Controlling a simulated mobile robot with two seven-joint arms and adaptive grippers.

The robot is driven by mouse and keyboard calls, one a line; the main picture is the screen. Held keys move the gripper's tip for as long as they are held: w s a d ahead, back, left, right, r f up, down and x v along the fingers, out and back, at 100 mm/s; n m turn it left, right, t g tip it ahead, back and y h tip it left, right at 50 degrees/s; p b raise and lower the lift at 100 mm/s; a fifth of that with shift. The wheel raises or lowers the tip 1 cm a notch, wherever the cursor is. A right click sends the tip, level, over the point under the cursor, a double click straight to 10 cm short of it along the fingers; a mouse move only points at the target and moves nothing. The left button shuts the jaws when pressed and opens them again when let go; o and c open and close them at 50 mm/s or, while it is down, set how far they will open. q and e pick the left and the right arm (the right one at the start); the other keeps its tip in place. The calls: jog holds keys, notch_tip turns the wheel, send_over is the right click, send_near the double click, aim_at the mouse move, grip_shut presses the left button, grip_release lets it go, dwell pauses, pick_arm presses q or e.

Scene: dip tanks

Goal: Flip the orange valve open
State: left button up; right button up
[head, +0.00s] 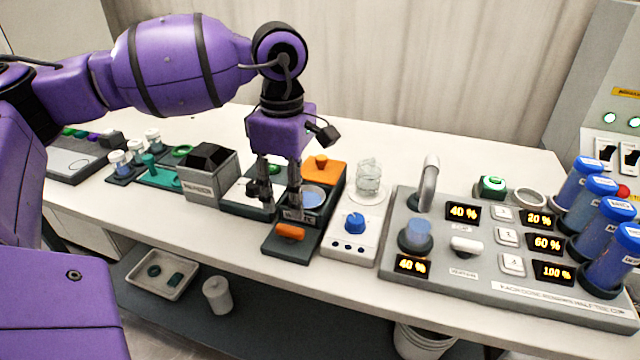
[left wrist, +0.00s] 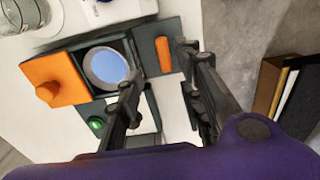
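The orange valve handle (head: 290,231) is a short bar on the dark front block of a small dip tank (head: 330,200). It lies crosswise in the head view. It also shows in the left wrist view (left wrist: 164,55), near the gap between the fingertips. The tank has a round blue bath (head: 311,197) and an orange lid with a knob (head: 322,168) behind it. My left gripper (head: 279,205) points down just behind the handle, its two fingers apart and empty. In the left wrist view (left wrist: 160,62) the fingers also stand apart. My right gripper is not in view.
A grey box with a black top (head: 208,175) stands left of the tank. A white unit with a blue knob (head: 355,222) stands close on the right. A grey dosing panel (head: 480,265) fills the right side. The table's front edge is close to the handle.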

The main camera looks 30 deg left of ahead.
aim_at(290, 228)
pick_arm(q)
jog(key=f, duration=0.1)
jog(key=s+f, duration=0.1)
jog(key=shift+f, duration=0.35)
notch_tip(290, 228, down, 4)
jog(key=shift+w+r, duration=0.1)
jog(key=shift+r, duration=0.1)
jog(key=shift+f, duration=0.45)
grip_shut()
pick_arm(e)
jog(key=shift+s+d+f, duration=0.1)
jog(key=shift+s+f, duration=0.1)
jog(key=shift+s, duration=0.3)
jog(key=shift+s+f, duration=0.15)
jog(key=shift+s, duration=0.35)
